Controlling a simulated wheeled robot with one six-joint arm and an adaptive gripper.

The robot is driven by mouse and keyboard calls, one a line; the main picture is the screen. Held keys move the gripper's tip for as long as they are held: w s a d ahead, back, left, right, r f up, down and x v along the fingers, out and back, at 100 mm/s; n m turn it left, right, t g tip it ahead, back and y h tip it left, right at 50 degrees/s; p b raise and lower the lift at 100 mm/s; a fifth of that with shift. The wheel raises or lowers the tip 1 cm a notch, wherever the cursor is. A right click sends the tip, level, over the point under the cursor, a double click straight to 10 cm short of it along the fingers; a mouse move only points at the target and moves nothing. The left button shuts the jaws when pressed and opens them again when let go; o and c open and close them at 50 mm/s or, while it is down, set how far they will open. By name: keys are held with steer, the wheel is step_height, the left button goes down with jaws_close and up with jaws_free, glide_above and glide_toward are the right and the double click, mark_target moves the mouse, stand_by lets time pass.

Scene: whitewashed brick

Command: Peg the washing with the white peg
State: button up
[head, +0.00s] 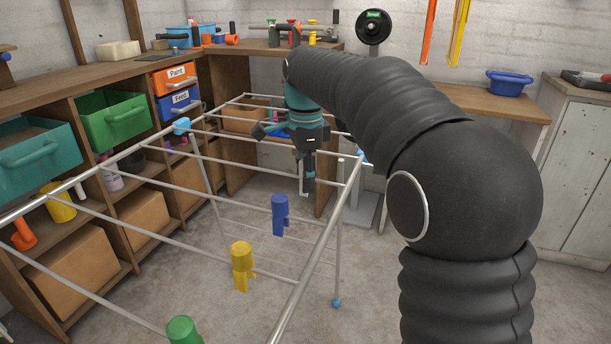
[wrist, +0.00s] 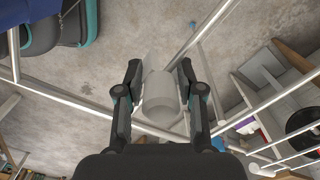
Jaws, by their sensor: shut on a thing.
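My gripper (head: 307,182) hangs over the far part of the metal drying rack (head: 318,255). In the wrist view its fingers (wrist: 160,92) are shut on the white peg (wrist: 160,105), a pale, rounded cylinder. In the head view only a thin pale part beside the fingers may be this peg. Blue (head: 280,213), yellow (head: 242,262) and green (head: 183,331) peg-like cylinders show in a row among the rack's rods, nearer than my gripper. I cannot tell any cloth on the rack. Rods pass behind the white peg in the wrist view; I cannot tell whether it touches one.
Wooden shelving with a green drawer (head: 112,120), a teal drawer (head: 37,158) and cardboard boxes (head: 75,265) stands at left. A workbench (head: 500,103) with a blue tub (head: 509,83) and a pale cabinet (head: 580,170) stand at the back right. Grey floor shows beneath the rack.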

steer(key=shift+r+p, duration=1)
steer(key=shift+r, duration=2.55)
